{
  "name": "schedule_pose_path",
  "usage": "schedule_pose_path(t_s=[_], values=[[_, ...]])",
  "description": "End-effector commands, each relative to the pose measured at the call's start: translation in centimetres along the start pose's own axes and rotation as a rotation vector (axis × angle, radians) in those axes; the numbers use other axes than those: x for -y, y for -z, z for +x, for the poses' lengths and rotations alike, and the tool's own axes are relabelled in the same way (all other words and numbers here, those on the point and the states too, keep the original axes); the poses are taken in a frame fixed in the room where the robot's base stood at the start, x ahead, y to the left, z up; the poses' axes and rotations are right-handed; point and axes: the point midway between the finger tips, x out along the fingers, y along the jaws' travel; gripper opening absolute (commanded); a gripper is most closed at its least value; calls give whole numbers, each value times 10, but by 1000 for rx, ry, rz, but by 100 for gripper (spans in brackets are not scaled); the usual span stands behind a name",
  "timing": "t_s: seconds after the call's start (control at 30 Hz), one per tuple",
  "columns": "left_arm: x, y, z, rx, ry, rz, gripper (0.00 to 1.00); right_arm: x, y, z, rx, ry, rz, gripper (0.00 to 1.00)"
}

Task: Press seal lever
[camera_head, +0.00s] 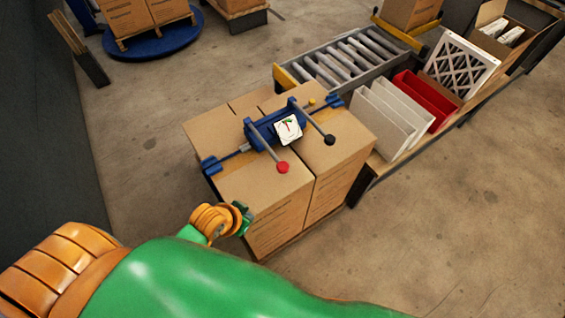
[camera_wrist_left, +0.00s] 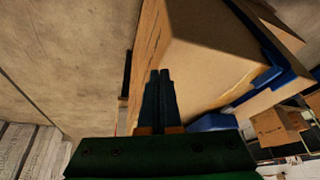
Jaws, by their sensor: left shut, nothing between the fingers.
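A blue strapping tool (camera_head: 262,133) lies across the top of a stack of cardboard boxes (camera_head: 262,190), with a white dial (camera_head: 288,130) in its middle. It has two grey levers, one ending in a red knob (camera_head: 282,167) and one in a black knob (camera_head: 330,140). Which one is the seal lever I cannot tell. My left gripper (camera_head: 243,218) is beside the near left side of the stack, below its top and apart from both levers. In the left wrist view its fingers (camera_wrist_left: 160,78) are together and empty, near a box side (camera_wrist_left: 205,50). My right gripper is not in view.
A roller conveyor (camera_head: 345,60) stands behind the stack. To the right, a bench holds white panels (camera_head: 390,115), a red bin (camera_head: 425,98) and a white-framed filter (camera_head: 460,65). A blue turntable (camera_head: 150,42) with boxes is at the back left. The floor left of the stack is clear.

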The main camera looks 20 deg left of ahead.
Motion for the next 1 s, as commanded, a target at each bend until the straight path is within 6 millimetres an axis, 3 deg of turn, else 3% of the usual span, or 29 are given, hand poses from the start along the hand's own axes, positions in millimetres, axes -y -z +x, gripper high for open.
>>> schedule_pose_path(t_s=[0.17, 0.3, 0.43, 0.63, 1.0], values=[[19, 57, -24, -169, -41, 108, 0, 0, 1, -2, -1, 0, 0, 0], [27, 103, -58, -296, -109, 210, 0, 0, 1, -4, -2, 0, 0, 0], [30, 133, -98, -366, -182, 293, 0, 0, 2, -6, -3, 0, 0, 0], [32, 146, -135, -380, -242, 324, 0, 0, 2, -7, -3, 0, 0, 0], [32, 147, -141, -378, -253, 321, 0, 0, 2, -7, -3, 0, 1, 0]])
